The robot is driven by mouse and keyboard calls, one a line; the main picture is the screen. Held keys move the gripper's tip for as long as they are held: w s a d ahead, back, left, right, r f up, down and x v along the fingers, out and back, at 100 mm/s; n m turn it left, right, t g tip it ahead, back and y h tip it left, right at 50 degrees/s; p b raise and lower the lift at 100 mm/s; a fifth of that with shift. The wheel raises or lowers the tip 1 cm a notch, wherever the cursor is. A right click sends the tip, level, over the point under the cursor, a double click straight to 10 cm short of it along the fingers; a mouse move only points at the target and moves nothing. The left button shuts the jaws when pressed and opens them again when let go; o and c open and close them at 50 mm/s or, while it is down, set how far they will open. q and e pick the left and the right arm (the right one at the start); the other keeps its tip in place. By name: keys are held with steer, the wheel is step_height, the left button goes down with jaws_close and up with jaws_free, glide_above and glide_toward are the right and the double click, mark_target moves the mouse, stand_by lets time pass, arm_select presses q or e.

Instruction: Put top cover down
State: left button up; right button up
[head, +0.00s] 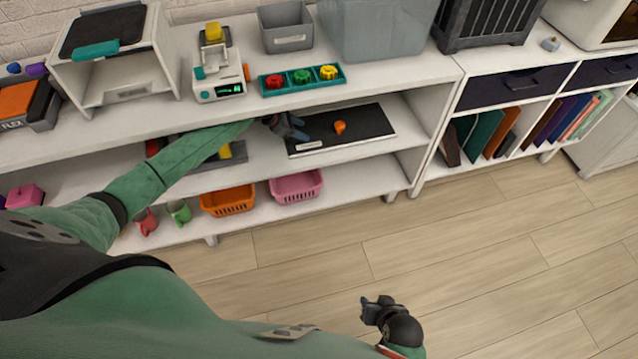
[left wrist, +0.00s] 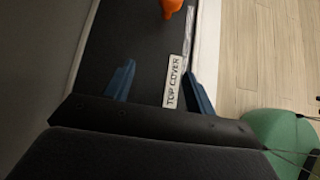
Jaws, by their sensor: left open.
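The top cover (head: 350,127) is a flat black panel with a pale edge and an orange knob (head: 340,127), lying flat on the middle shelf. In the left wrist view the cover (left wrist: 125,35) carries a white label (left wrist: 173,82) reading "TOP COVER". My left gripper (head: 297,127) is at the cover's left end. Its two blue fingers (left wrist: 157,75) are apart with nothing held between them, and the orange knob (left wrist: 171,7) is beyond them. Whether the fingers touch the cover cannot be told. My right gripper (head: 370,310) hangs over the floor, away from the shelf; its jaws are unclear.
The upper board above my left arm holds a white box-shaped machine (head: 115,55), a small device (head: 217,75), a teal tray of knobs (head: 301,80) and grey bins (head: 286,27). Orange (head: 228,201) and pink baskets (head: 296,186) stand on the bottom shelf. The floor is clear.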

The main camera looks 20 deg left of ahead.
mark_target(317, 151)
arm_select(q)
steer(key=s+d, duration=0.1)
steer(key=d, duration=0.1)
steer(key=d+n+t+h, duration=0.1)
steer(key=d, duration=0.1)
steer(key=s+d+n+h, duration=0.1)
steer(key=d, duration=0.2)
steer(key=shift+s+f, duration=0.2)
steer(key=shift+s, duration=0.1)
steer(key=s+d+r+n+t, duration=0.1)
steer(key=s+d+n+t, duration=0.9)
steer(key=n, duration=0.6)
steer(key=s+d+f+n+g+y, duration=0.2)
steer(key=s+d+f+n+g, duration=0.1)
steer(key=s+n, duration=0.6)
steer(key=s+d+f+n+g+y, duration=0.2)
steer(key=s+d+f+n+g, duration=0.1)
steer(key=s+n, duration=0.6)
steer(key=s+d+f+n+g+y, duration=0.1)
steer(key=s+d+f+n+g, duration=0.2)
steer(key=s, duration=1)
step_height(317, 151, down, 3)
steer(key=n+g, duration=0.1)
steer(key=n, duration=0.4)
steer(key=shift+s+d+n+g+y, duration=0.25)
steer(key=shift+s+n+g+y, duration=0.05)
steer(key=shift+s+n+y, duration=0.1)
